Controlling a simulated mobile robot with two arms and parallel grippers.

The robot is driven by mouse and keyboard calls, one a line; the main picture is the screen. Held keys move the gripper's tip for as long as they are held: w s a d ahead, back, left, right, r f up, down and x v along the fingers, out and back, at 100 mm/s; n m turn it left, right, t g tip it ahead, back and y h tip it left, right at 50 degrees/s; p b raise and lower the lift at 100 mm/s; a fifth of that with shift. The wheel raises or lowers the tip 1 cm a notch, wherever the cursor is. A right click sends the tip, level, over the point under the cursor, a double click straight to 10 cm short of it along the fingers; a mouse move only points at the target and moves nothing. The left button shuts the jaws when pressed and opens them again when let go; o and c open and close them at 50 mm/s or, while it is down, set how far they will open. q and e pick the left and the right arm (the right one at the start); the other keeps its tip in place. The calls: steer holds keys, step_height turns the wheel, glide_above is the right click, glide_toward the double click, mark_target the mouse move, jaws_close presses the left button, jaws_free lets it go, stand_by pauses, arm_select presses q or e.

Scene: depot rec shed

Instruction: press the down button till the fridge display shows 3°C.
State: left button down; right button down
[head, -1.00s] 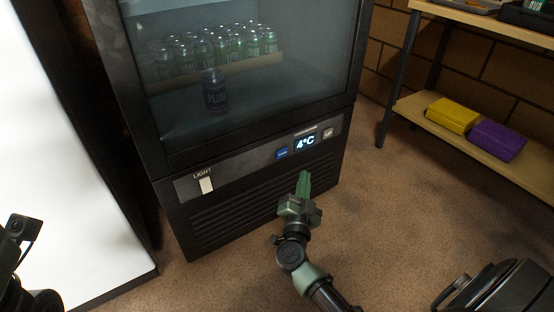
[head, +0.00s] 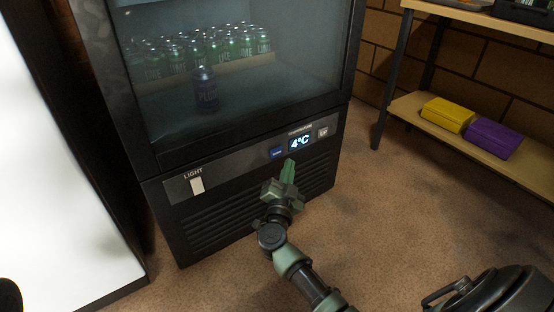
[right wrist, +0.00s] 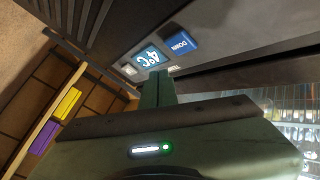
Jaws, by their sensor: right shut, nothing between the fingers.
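The black fridge (head: 240,178) stands ahead with a control panel below its glass door. Its display (head: 300,142) reads 4°C; it also shows in the right wrist view (right wrist: 151,56). The blue down button (head: 277,152) is left of the display, and it shows labelled DOWN in the right wrist view (right wrist: 182,44). The pale up button (head: 323,132) is right of the display. My right gripper (head: 289,165) is shut and empty, its green fingertips just below the panel in the head view, apart from the down button as far as I can tell. My left gripper is not in view.
A light switch (head: 196,185) sits on the panel's left. Cans (head: 207,90) stand behind the glass. A shelf unit (head: 408,105) at right holds a yellow box (head: 448,115) and a purple box (head: 494,138). A white surface (head: 55,190) fills the left. The carpet between is clear.

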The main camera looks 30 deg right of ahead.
mark_target(276, 152)
steer(key=shift+w+a, duration=0.1)
steer(key=shift+w, duration=1.35)
stand_by(1.0)
steer(key=shift+w+p, duration=0.3)
steer(key=shift+w, duration=0.1)
